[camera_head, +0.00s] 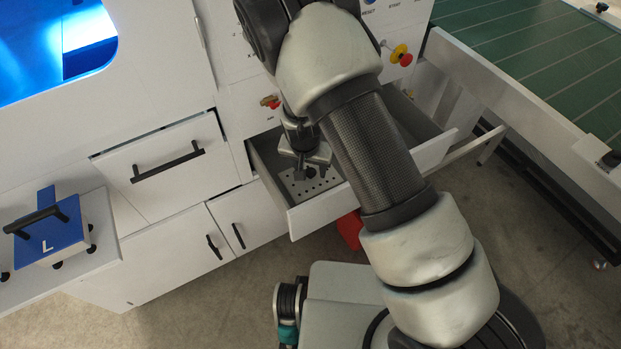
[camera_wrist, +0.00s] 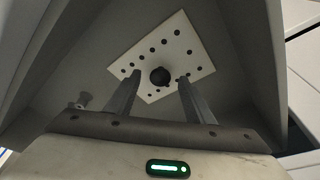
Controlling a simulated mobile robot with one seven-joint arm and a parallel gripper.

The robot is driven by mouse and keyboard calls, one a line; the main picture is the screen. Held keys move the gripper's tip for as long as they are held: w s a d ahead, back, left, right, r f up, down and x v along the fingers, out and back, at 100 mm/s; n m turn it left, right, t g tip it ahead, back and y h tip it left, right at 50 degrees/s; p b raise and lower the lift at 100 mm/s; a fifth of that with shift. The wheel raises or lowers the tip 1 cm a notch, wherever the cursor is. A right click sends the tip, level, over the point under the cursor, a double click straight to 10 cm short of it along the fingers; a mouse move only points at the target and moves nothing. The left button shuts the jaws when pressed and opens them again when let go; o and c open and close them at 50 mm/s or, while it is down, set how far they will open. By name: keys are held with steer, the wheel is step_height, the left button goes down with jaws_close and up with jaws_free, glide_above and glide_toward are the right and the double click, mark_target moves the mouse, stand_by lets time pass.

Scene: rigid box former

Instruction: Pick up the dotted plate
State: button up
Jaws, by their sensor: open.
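The dotted plate (camera_head: 306,183) is a pale plate with several dark holes, lying in the open drawer in the head view. It also shows in the wrist view (camera_wrist: 181,41), with a dark round knob (camera_wrist: 160,76) near its middle. My gripper (camera_head: 303,166) is inside the drawer, over the plate, and partly hides it in the head view. In the wrist view my gripper (camera_wrist: 156,80) is open, with one finger on each side of the knob. The fingers look apart from the knob. I cannot tell how far above the plate the fingertips are.
The open drawer (camera_head: 345,195) has grey walls close around my gripper. A closed drawer (camera_head: 165,163) with a black handle is to the left. A blue-topped block (camera_head: 50,240) marked L stands on a white shelf at far left. A green conveyor (camera_head: 545,60) is at right.

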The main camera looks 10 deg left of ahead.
steer(key=shift+w+f, duration=0.1)
steer(key=shift+f, duration=0.15)
jaws_close()
steer(key=shift+r, duration=0.15)
